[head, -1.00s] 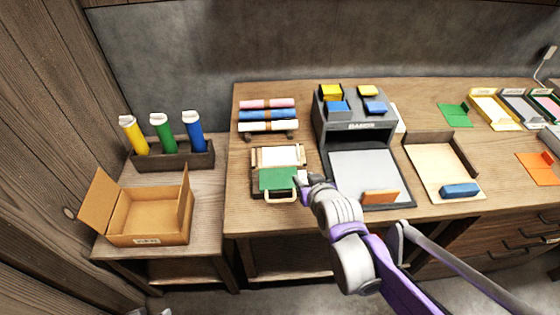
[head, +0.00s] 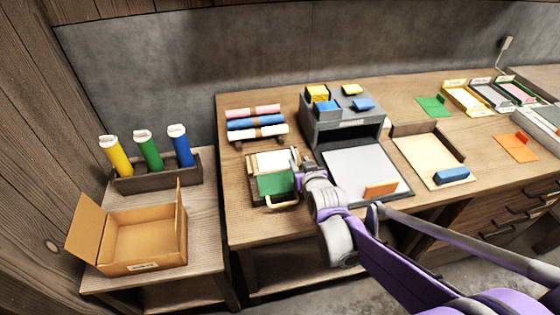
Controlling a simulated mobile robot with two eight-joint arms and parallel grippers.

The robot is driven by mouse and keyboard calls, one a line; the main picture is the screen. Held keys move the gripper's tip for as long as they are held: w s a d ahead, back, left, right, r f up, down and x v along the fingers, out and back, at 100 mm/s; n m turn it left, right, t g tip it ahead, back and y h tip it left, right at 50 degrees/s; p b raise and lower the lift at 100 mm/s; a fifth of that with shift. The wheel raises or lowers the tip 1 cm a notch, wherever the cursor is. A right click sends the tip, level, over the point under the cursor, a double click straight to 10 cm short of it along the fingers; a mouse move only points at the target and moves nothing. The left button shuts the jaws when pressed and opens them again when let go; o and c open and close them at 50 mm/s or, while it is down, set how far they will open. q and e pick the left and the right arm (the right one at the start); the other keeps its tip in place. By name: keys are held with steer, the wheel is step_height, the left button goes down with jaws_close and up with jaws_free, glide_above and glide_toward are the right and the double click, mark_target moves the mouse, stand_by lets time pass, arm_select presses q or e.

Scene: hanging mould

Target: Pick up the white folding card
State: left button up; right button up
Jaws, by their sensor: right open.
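A white card-like sheet (head: 265,161) lies in a small wooden frame (head: 252,186) left of centre on the workbench. A green panel (head: 277,184) covers the near part of the sheet, and a pale handle (head: 283,203) sticks out at the front. I cannot tell whether the sheet is folded. My right gripper (head: 298,174) is open at the right side of the frame, close to the green panel; contact cannot be told. My right wrist hides the bench just right of the frame. My left gripper is out of view.
Pink, blue and white rolls (head: 257,122) lie behind the frame. A dark grey press (head: 340,128) with a pale plate (head: 365,172) stands to the right. An open cardboard box (head: 140,240) and a rack of coloured tubes (head: 158,178) are on the lower left table.

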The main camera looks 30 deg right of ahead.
mark_target(294, 154)
steer(key=x, duration=0.5)
steer(key=shift+w+r+b, duration=0.15)
steer(key=shift+w+b, duration=0.15)
steer(key=shift+b, duration=0.05)
jaws_close()
